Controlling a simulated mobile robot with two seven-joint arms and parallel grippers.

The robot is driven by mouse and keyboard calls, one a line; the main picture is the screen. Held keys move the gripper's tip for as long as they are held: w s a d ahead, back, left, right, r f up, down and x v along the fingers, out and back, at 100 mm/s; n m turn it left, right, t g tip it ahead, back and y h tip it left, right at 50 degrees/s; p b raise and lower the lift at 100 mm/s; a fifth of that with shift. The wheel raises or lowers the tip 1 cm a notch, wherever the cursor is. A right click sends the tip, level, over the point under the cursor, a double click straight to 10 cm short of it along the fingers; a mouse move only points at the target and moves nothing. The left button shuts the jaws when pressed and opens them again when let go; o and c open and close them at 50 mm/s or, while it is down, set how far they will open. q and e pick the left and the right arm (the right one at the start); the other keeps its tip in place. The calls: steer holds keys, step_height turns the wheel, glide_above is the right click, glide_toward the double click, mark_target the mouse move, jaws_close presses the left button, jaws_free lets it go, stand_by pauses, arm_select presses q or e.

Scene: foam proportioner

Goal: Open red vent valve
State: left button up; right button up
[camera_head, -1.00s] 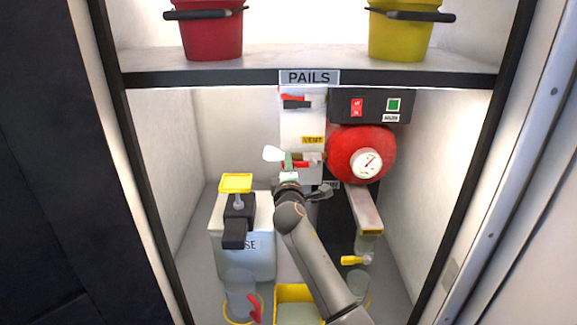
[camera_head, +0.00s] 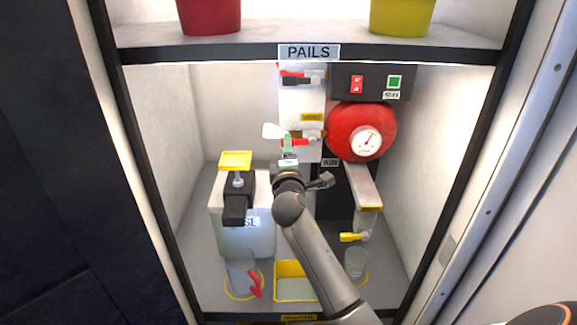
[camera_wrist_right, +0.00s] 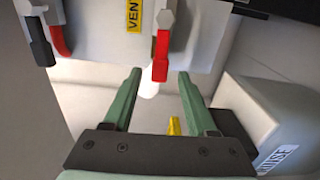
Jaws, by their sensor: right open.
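The red vent valve handle (camera_head: 297,142) is on the white panel, just below the yellow VENT label (camera_head: 312,117). In the right wrist view the red handle (camera_wrist_right: 160,57) hangs just beyond the fingertips, between their lines, with no visible contact. My right gripper (camera_head: 288,152) is in front of the panel, close to the handle and partly overlapping it in the head view. Its green fingers (camera_wrist_right: 158,85) are apart and empty. My left gripper is not in view.
A second valve with a black handle (camera_head: 297,80) and red part is above. A red round tank (camera_head: 360,131) with a gauge is right of the panel. A white container (camera_head: 228,222) stands lower left. The PAILS shelf (camera_head: 220,54) crosses above; cabinet walls bound both sides.

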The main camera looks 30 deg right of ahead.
steer(key=v, duration=0.8)
steer(key=shift+s, duration=0.15)
steer(key=shift+a, duration=0.15)
steer(key=s+a+f+m+g+y+p, duration=0.15)
steer(key=s+a+f+y, duration=0.3)
steer(key=f, duration=0.55)
steer(key=s+a+f+m+g+y+p, duration=0.1)
steer(key=s+a+f+m+y, duration=0.25)
steer(key=f, duration=0.65)
steer(key=s+a+f+m+g+y+p, duration=0.1)
steer(key=s+a+f+m+g, duration=0.1)
steer(key=s+f, duration=0.3)
steer(key=s+a+f+m+g+y+p, duration=0.1)
steer(key=s+a+f, duration=0.4)
steer(key=s, duration=0.8)
steer(key=shift+s+a+m+g+y, duration=0.25)
steer(key=shift+a+m+g+y, duration=0.1)
steer(key=shift+m+y, duration=0.6)
